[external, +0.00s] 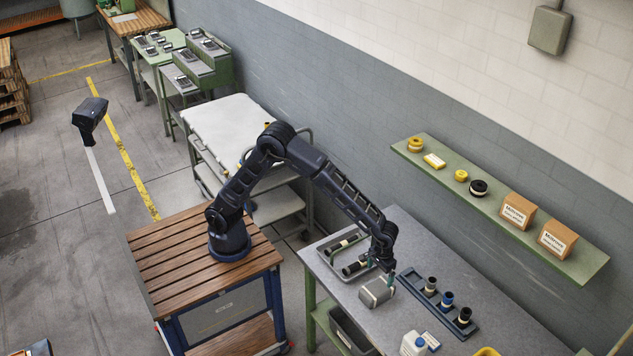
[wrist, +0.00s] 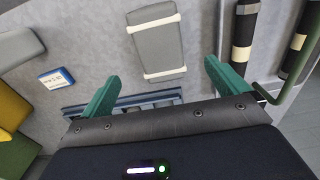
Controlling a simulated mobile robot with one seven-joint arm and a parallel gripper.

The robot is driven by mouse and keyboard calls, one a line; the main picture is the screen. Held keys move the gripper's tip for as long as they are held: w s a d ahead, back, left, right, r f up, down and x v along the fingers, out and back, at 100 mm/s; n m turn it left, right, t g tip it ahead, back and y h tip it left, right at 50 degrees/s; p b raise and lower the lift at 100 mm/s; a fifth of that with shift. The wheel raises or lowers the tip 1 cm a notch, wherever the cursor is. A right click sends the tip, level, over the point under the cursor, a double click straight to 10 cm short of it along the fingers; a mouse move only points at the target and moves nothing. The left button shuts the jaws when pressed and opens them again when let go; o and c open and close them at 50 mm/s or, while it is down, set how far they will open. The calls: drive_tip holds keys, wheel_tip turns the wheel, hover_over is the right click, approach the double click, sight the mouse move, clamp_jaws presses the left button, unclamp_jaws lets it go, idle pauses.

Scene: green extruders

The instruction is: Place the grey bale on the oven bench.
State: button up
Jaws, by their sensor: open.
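The grey bale (external: 376,291), a soft-edged block with two pale bands, lies on the grey-topped bench (external: 455,275) with green legs at the right. It also shows in the wrist view (wrist: 158,45), at the top centre. My gripper (external: 389,277) is above that bench, close to the bale. In the wrist view my gripper (wrist: 165,85) has its green fingers wide apart with nothing held, and the bale appears beyond the fingertips. Which bench is the oven bench is not clear from the frames.
A tray with black rolls (external: 345,243) is left of the bale, and a rack (external: 443,305) with several spools is right. A white bottle (external: 413,344) stands near the front. A wall shelf (external: 500,210) holds boxes and rolls. A white-topped cart (external: 228,125) stands behind.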

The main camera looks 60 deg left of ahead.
drive_tip(key=w+a+r+t, duration=0.1)
drive_tip(key=w+a+r, duration=0.1)
drive_tip(key=a+r, duration=0.65)
drive_tip(key=w+a+r+h, duration=0.15)
drive_tip(key=a+r, duration=0.25)
drive_tip(key=a, duration=1)
drive_tip(key=w+a+r+t, duration=0.1)
drive_tip(key=w+a+r, duration=0.1)
drive_tip(key=a+r, duration=0.75)
drive_tip(key=s+a+r+t, duration=0.1)
drive_tip(key=s+a, duration=0.2)
drive_tip(key=a, duration=0.5)
drive_tip(key=s+a, duration=0.3)
drive_tip(key=a, duration=0.6)
drive_tip(key=s+a+f+t+y, duration=0.1)
drive_tip(key=s+a, duration=1)
drive_tip(key=s, duration=0.1)
drive_tip(key=shift+s+f+t, duration=0.2)
drive_tip(key=shift+s+t, duration=0.1)
drive_tip(key=shift+s, duration=0.1)
